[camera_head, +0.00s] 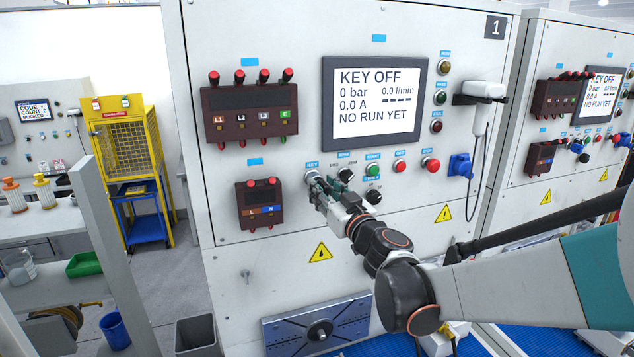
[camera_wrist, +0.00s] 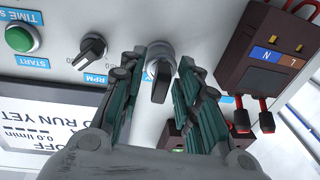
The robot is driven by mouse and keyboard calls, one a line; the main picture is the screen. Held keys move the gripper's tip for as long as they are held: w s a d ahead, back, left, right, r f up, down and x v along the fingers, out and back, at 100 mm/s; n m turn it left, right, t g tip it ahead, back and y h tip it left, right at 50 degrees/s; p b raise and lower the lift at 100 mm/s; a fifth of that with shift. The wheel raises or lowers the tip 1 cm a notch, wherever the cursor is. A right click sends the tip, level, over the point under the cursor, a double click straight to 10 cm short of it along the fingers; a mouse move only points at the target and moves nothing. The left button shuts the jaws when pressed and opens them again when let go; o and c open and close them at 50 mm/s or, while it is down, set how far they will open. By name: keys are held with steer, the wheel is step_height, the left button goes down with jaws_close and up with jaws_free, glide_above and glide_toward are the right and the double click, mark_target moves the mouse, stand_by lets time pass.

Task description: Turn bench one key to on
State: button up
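Bench one (camera_head: 280,40) is a pale panel marked 1. Its screen (camera_head: 376,103) reads KEY OFF, 0 bar, 0.0 A and NO RUN YET. The key switch (camera_head: 311,173), under a KEY label, is mostly behind my gripper (camera_head: 318,184). In the wrist view, the key switch (camera_wrist: 160,82) has a silver collar and a dark handle. My gripper (camera_wrist: 163,68) is open, with one finger on each side of the handle. Gaps show between the fingers and the handle; contact deeper in cannot be told.
A dark knob (camera_head: 346,174) sits just right of the key, with a green start button (camera_head: 373,169) and red buttons (camera_head: 432,165) beyond. A brown terminal block (camera_head: 259,204) stands out at the left. A similar bench (camera_head: 562,60) stands at right.

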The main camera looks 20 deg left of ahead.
jaws_close()
steer(key=shift+a, duration=0.1)
stand_by(0.7)
